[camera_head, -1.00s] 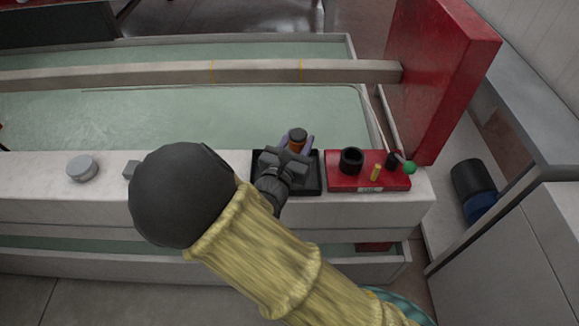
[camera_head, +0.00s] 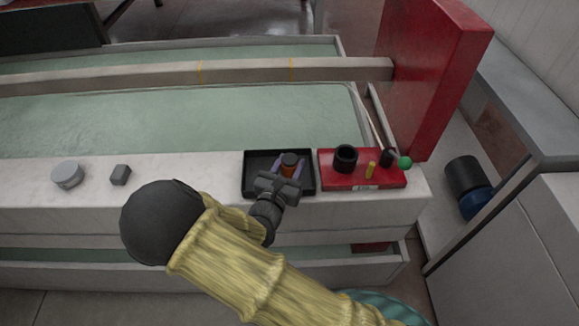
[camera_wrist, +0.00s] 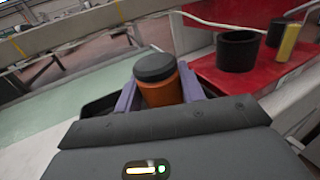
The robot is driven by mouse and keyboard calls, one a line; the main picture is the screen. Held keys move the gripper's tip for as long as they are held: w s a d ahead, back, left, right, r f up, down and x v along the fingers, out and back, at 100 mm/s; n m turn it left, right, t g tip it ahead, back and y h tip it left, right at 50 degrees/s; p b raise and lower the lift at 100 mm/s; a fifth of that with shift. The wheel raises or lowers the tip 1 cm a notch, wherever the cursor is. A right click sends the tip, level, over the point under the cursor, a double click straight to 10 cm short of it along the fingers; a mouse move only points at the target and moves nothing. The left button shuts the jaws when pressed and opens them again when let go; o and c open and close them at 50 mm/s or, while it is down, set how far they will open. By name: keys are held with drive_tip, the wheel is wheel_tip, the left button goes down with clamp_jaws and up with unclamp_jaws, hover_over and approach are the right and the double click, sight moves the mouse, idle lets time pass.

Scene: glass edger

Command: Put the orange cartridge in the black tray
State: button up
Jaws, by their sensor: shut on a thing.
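The orange cartridge (camera_head: 288,170) has a dark grey cap and stands roughly upright. My gripper (camera_head: 289,168) has its purple fingers shut on it from both sides. In the wrist view the cartridge (camera_wrist: 161,88) sits between the two fingers (camera_wrist: 160,93). The black tray (camera_head: 250,186) lies on the pale ledge, and the cartridge is over its right part in the head view. I cannot tell whether the cartridge's base touches the tray floor, because my gripper hides it.
Right beside the tray is a red block (camera_head: 333,181) with a black cup (camera_head: 345,158), a yellow peg (camera_head: 370,170) and a green-knobbed lever (camera_head: 404,162). A grey round lid (camera_head: 67,174) and a small grey block (camera_head: 120,174) sit left.

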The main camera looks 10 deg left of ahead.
drive_tip(key=shift+f, duration=0.1)
drive_tip(key=o, duration=1.1)
drive_tip(key=shift+c, duration=0.2)
drive_tip(key=shift+s, duration=0.1)
drive_tip(key=s+a+p, duration=0.1)
drive_tip(key=s+a, duration=0.1)
drive_tip(key=s, duration=0.9)
drive_tip(key=shift+s, duration=0.4)
drive_tip(key=shift+d, duration=0.1)
